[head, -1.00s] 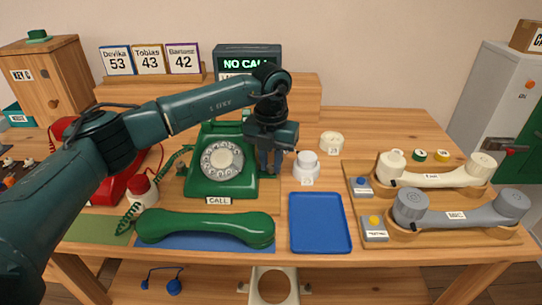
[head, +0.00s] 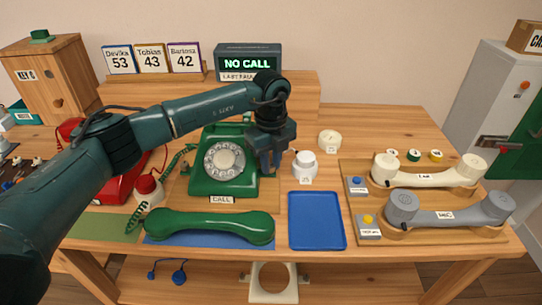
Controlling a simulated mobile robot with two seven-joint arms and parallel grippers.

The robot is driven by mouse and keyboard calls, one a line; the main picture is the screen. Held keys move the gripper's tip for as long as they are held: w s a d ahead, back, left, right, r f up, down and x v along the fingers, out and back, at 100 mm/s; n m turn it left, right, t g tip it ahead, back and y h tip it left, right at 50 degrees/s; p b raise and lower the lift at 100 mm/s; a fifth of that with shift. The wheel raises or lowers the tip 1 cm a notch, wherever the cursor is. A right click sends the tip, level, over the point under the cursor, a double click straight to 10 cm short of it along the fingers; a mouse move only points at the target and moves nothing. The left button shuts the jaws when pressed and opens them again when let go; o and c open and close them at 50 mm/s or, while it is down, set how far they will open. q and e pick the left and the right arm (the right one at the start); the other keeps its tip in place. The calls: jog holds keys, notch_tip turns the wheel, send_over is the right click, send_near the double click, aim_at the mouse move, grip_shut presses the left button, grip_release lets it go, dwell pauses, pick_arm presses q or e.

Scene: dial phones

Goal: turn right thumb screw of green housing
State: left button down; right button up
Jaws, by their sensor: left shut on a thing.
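The green housing (head: 228,185) is the body of a dial phone with a pale dial (head: 224,160), standing upright on a wooden board at the middle of the table. My left gripper (head: 270,166) points down at the housing's right side, its fingers close together there. The right thumb screw is hidden behind the fingers, at the place where they are shut. The green handset (head: 209,227) lies in front of the housing on a blue mat. My right gripper is not in view.
A white knob-like piece (head: 305,164) stands just right of my left gripper. An empty blue tray (head: 317,221) lies in front of it. Cream (head: 428,173) and grey (head: 449,212) handsets rest in wooden cradles at the right. A red phone (head: 121,184) is partly behind my left arm.

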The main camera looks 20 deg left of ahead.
aim_at(271, 165)
pick_arm(q)
jog(key=n+p, duration=0.1)
jog(key=n, duration=0.2)
jog(key=shift+r+n+p, duration=0.1)
jog(key=shift+n+p, duration=0.8)
jog(key=shift+n, duration=0.6)
jog(key=c, duration=1.3)
grip_release()
notch_tip(271, 165, up, 13)
